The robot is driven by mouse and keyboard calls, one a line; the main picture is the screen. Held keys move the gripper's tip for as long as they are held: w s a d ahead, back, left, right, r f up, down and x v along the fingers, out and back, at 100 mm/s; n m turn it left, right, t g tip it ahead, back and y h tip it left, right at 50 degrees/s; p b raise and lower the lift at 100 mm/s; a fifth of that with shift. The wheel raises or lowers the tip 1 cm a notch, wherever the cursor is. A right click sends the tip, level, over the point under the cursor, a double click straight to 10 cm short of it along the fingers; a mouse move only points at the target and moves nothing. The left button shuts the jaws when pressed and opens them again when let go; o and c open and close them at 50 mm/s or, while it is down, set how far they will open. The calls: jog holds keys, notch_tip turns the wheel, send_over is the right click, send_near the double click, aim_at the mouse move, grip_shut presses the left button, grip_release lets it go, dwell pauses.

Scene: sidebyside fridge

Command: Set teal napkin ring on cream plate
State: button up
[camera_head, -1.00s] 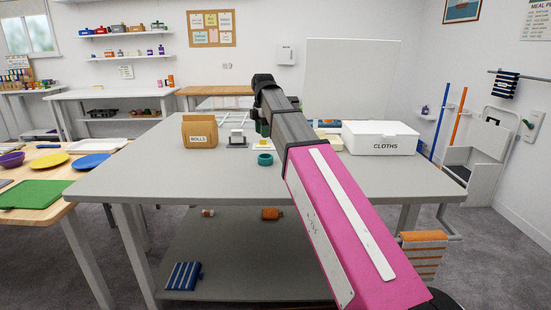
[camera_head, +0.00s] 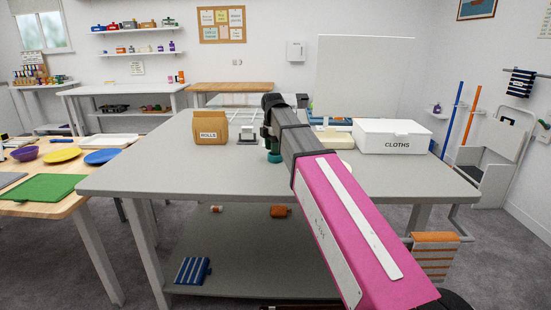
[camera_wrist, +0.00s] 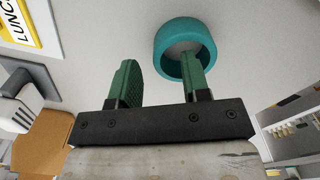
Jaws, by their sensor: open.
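The teal napkin ring (camera_head: 275,157) stands on the grey table just below my gripper (camera_head: 271,144). In the wrist view, the ring (camera_wrist: 164,45) lies at the tips of my gripper (camera_wrist: 158,72). The two green fingers are apart with nothing held between them. The right finger overlaps the ring's opening; I cannot tell whether its tip is inside or above it. A pale cream rounded edge (camera_head: 346,169), likely the cream plate, shows to the right of my arm; the rest is hidden behind the arm.
A brown ROLLS bag (camera_head: 211,128) stands left of the ring, with a small grey-and-white item (camera_head: 247,137) beside it. A white CLOTHS box (camera_head: 391,137) stands at the right. The table's left front (camera_head: 170,170) is clear.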

notch_tip(320, 180, down, 2)
jog(key=shift+f, duration=0.25)
grip_shut()
jog(key=shift+r, duration=0.1)
